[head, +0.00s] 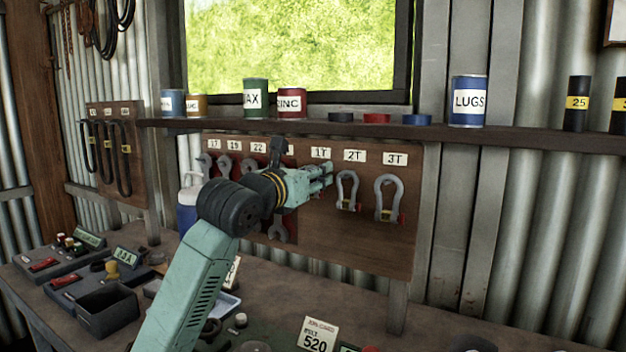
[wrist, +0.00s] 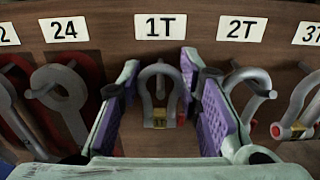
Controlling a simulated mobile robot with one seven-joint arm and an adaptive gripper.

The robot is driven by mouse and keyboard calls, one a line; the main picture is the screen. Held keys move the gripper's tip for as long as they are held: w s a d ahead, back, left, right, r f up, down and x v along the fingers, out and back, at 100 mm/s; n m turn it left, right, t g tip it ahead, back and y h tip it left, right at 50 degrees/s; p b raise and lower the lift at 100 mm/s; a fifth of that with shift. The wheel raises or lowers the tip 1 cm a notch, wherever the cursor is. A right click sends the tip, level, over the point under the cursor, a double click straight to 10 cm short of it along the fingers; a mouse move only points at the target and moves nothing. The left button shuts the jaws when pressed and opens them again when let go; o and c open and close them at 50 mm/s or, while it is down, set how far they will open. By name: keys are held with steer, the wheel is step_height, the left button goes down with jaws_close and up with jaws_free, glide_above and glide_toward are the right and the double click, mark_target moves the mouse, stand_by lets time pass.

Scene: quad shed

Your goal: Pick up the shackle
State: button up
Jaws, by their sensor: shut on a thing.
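The shackle (wrist: 147,95) under the 1T label (wrist: 159,27) is grey and U-shaped, with a yellow tag and a red part at its lower end. It hangs upright against the brown board. My gripper (wrist: 160,74) has a purple-padded finger on each side of it and is shut on it. In the head view my gripper (head: 322,178) is at the board below the 1T label and hides this shackle. Whether it still touches its peg cannot be told.
The 2T shackle (head: 347,190) and 3T shackle (head: 388,198) hang to the right on the board (head: 400,240). Wrenches (wrist: 65,98) hang to the left. A shelf (head: 435,132) with several cans runs above. The workbench (head: 280,290) below holds trays and cards.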

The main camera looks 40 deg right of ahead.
steer(key=shift+r+b, duration=0.4)
steer(key=shift+r, duration=0.2)
steer(key=r+b+v, duration=0.1)
steer(key=b+v, duration=0.6)
steer(key=v, duration=1.9)
steer(key=shift+r, duration=0.2)
